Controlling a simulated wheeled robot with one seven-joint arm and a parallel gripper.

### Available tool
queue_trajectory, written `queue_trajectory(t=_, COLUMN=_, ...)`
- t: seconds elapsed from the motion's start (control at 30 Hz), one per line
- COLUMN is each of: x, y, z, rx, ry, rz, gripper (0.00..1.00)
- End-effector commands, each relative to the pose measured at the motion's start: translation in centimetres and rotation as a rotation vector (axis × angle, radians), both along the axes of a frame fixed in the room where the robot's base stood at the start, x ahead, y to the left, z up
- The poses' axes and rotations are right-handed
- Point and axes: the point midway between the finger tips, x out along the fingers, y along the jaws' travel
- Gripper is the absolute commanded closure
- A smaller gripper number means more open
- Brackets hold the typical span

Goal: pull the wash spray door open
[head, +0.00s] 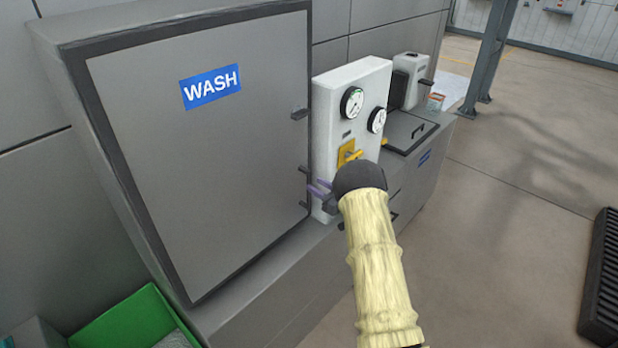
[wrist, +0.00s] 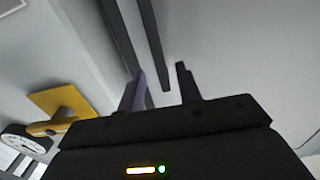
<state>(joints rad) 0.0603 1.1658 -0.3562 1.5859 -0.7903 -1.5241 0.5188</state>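The wash spray door (head: 205,140) is a grey panel with a dark border and a blue WASH label, and it looks shut in the head view. My gripper (head: 313,187) is at the lower part of that edge, partly hidden by my sleeved arm. In the wrist view my gripper (wrist: 160,72) has its two fingers apart. A dark handle bar (wrist: 150,40) ends between them in the picture, with gaps on both sides. I cannot tell how deep it lies between them.
A white gauge panel (head: 350,110) with a yellow lever (head: 348,153) stands close right of the door, beside my gripper. A lidded grey unit (head: 410,130) stands further right. A green bin (head: 135,322) sits below the door at the left. The floor at right is mostly open.

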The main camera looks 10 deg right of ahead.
Motion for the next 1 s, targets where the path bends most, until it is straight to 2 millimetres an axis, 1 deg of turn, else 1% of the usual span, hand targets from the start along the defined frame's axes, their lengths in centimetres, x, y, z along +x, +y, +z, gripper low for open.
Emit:
queue_trajectory(t=0.03, x=0.7, y=0.7, z=0.3, rx=0.0, ry=-0.001, rz=0.005, gripper=0.65)
queue_trajectory(t=0.23, x=2.9, y=2.2, z=0.1, rx=-0.001, ry=-0.001, rz=0.002, gripper=0.65)
queue_trajectory(t=0.37, x=3.4, y=2.6, z=0.1, rx=0.001, ry=-0.001, rz=0.001, gripper=0.65)
queue_trajectory(t=0.6, x=3.5, y=2.6, z=0.0, rx=0.001, ry=0.001, rz=0.0, gripper=0.65)
queue_trajectory(t=0.63, x=3.5, y=2.6, z=0.0, rx=0.001, ry=0.001, rz=0.0, gripper=0.67)
queue_trajectory(t=0.8, x=3.5, y=2.6, z=0.0, rx=0.0, ry=0.0, rz=0.0, gripper=1.0)
queue_trajectory(t=1.0, x=3.5, y=2.6, z=0.0, rx=0.0, ry=0.0, rz=0.0, gripper=1.0)
